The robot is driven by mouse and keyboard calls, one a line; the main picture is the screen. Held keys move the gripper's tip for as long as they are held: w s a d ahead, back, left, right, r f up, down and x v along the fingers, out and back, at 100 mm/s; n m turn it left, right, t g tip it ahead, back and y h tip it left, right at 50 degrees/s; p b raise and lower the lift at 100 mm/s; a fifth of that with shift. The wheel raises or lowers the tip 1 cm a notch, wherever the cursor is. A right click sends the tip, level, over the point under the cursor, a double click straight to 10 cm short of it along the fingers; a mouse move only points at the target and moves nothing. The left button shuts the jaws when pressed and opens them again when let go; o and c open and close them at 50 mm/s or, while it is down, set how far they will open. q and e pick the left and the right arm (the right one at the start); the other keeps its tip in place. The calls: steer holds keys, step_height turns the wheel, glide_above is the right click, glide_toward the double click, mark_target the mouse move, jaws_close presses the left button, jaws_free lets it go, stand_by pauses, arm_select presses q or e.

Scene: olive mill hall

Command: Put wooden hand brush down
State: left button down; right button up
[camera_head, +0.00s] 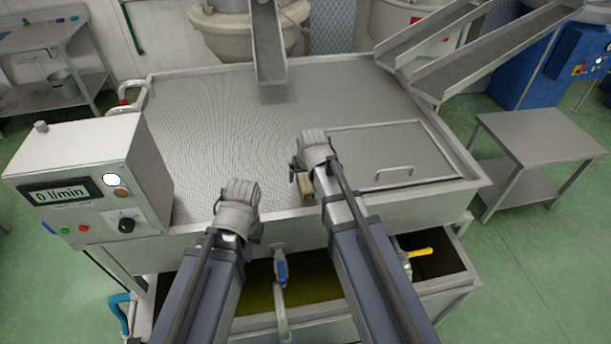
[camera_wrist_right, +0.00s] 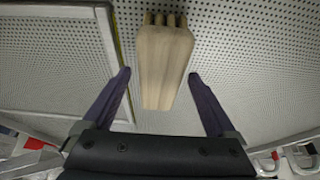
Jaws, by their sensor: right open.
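The wooden hand brush (camera_wrist_right: 164,60) lies on the perforated metal sheet in the right wrist view. Its pale wooden body points away from me, with several brown tufts at the far end. My right gripper (camera_wrist_right: 158,77) is open. Its two dark fingers stand on either side of the brush, with a gap on both sides. In the head view the brush (camera_head: 304,191) shows only partly, beside my right gripper (camera_head: 317,150), which hides the rest. My left gripper (camera_head: 240,197) hangs over the front edge of the vat; its fingers cannot be made out.
The perforated sheet (camera_head: 215,125) is wide and clear to the left and back. A lid with a handle (camera_head: 394,173) lies to the right. A control box (camera_head: 90,185) stands at the left and a chute (camera_head: 268,45) comes down at the back. A steel side table (camera_head: 540,137) is empty.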

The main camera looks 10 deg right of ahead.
steer(key=p+v, duration=1.1)
steer(key=v, duration=0.1)
steer(key=s+a+n+g, duration=0.1)
steer(key=s+a+g, duration=0.1)
steer(key=s, duration=0.6)
steer(key=s+a+f+n+g+h, duration=0.1)
steer(key=s+a+n+g, duration=0.1)
steer(key=s+a, duration=0.3)
steer(key=s+g, duration=0.1)
steer(key=s, duration=0.3)
steer(key=shift+s+a+f+n, duration=0.15)
steer(key=shift+s+f+n, duration=0.05)
steer(key=shift+f+n, duration=0.1)
step_height(320, 180, down, 15)
steer(key=b, duration=1.5)
